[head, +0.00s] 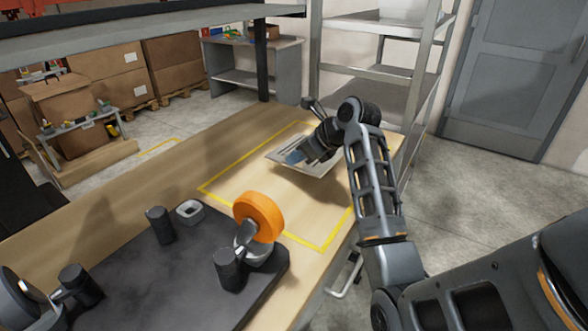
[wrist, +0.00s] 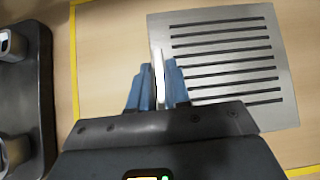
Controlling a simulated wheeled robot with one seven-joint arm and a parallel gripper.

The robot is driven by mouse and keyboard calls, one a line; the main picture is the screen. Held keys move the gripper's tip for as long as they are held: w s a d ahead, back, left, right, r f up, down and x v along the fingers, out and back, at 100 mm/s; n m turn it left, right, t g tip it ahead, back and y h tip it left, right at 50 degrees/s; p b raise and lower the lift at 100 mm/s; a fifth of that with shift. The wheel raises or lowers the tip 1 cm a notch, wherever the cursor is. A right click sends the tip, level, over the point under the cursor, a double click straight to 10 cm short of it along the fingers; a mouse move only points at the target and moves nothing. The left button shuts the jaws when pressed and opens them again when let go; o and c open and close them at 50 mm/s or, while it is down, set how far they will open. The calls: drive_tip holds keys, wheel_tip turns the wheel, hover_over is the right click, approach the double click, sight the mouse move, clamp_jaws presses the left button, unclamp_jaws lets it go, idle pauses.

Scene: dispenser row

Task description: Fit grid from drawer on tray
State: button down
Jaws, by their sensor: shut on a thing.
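The grid (wrist: 225,65) is a flat, light grey metal plate with several dark parallel slots. In the wrist view it lies to the right of my fingers. In the head view the grid (head: 322,168) is over the yellow-outlined area of the table, partly hidden by my arm, with a shadow below it. My gripper (wrist: 157,88) has blue fingers shut on a narrow pale upright strip at the grid's left edge. My gripper also shows in the head view (head: 294,157). I cannot make out a separate tray there. A pale bar handle (head: 347,277) shows at the table's front side.
A dark base (head: 150,275) with dark cylinders stands at the left on the wooden table (head: 150,195). An orange wheel (head: 259,216) stands upright at its right end. Inside the yellow outline (head: 318,246) the table in front of the grid is clear. A shelf beam overhangs the back.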

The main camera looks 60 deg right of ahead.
sight(298, 166)
drive_tip(key=shift+w+a+f, duration=0.1)
drive_tip(key=shift+w+f, duration=0.3)
drive_tip(key=shift+w, duration=0.1)
drive_tip(key=shift+f, duration=1.9)
drive_tip(key=c, duration=1.1)
unclamp_jaws()
drive_tip(key=d+v, duration=0.1)
drive_tip(key=v, duration=1.1)
drive_tip(key=shift+a, duration=0.45)
